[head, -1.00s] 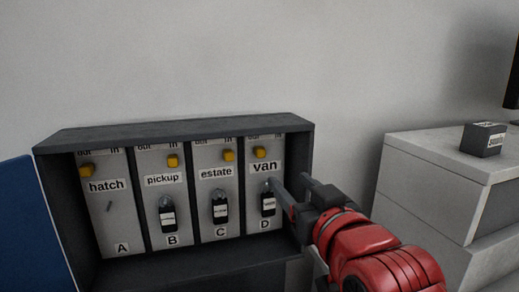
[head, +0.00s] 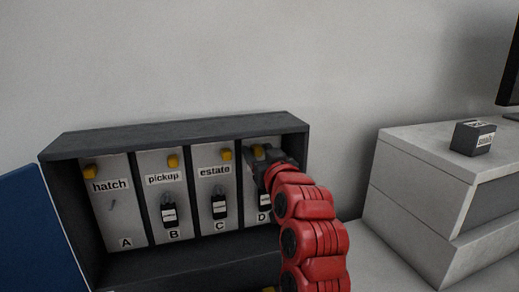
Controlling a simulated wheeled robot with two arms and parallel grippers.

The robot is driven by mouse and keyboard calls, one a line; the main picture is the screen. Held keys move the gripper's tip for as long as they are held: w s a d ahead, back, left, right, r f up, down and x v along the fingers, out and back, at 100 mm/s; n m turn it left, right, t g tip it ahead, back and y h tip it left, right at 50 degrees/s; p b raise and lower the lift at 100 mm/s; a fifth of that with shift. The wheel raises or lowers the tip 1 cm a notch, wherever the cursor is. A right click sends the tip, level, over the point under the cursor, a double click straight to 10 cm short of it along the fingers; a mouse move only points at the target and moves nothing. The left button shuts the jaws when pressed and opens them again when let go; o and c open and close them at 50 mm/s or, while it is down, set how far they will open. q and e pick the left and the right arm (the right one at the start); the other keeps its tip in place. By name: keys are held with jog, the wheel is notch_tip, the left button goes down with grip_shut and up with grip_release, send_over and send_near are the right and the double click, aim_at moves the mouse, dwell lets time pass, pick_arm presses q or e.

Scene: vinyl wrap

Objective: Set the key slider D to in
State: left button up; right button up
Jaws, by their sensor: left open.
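The dark key cabinet (head: 180,130) has several grey panels marked A to D, each with a yellow slider knob near its top. The knob of slider D (head: 258,152) shows only in part, at the left side of its panel, behind my gripper. My left gripper (head: 267,155) is open, with its fingers at slider D's knob; whether they touch it I cannot tell. The gripper and wrist cover the van label and the right of panel D. A key with a dark fob (head: 264,203) hangs below, partly hidden. My right gripper is out of view.
Slider A's knob (head: 90,171) is at the left; the knobs of B (head: 172,160) and C (head: 226,154) sit further right on their panels. Keys hang on B and C. A white cabinet (head: 420,160) with a small dark box (head: 473,138) stands at right.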

pick_arm(q)
jog(key=shift+s, duration=0.1)
grip_shut()
dwell(1.3)
